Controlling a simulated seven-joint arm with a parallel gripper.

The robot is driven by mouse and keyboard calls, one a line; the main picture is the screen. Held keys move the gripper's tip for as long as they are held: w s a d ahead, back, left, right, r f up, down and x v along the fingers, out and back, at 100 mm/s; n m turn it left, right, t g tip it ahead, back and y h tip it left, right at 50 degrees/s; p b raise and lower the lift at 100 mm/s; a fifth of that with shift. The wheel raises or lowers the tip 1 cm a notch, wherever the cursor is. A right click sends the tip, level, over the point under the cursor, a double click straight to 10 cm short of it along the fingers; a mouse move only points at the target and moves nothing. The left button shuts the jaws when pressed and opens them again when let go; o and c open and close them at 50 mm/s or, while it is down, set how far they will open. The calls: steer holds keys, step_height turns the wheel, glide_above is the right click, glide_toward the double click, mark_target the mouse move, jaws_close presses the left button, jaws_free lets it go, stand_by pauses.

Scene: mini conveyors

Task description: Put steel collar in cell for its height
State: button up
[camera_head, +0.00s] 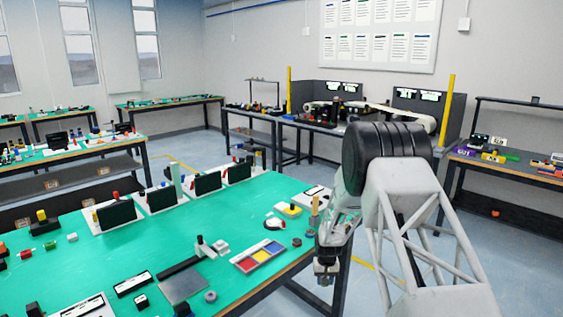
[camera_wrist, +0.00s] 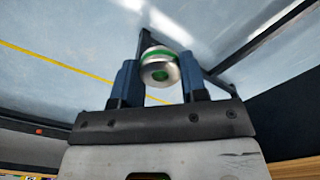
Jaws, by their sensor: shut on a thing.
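The steel collar (camera_wrist: 162,74) shows in the wrist view as a short silver ring with a green band and a green centre. My gripper (camera_wrist: 160,84) has its two blue fingers closed on either side of it. In the head view my gripper (camera_head: 327,271) hangs beyond the right edge of the green table, above the floor; the collar cannot be made out there. A tray with red, yellow and blue cells (camera_head: 236,263) lies on the table, left of my gripper. I cannot tell from here which height each cell stands for.
The green table (camera_head: 120,255) carries a grey plate (camera_head: 183,287) with a black rail, small round grey pieces (camera_head: 210,296), a wooden post (camera_head: 315,212) near the right edge, and several dark screens (camera_head: 116,215) at the back.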

steer(key=s+f, duration=0.9)
steer(key=f, duration=0.4)
steer(key=shift+d, duration=0.35)
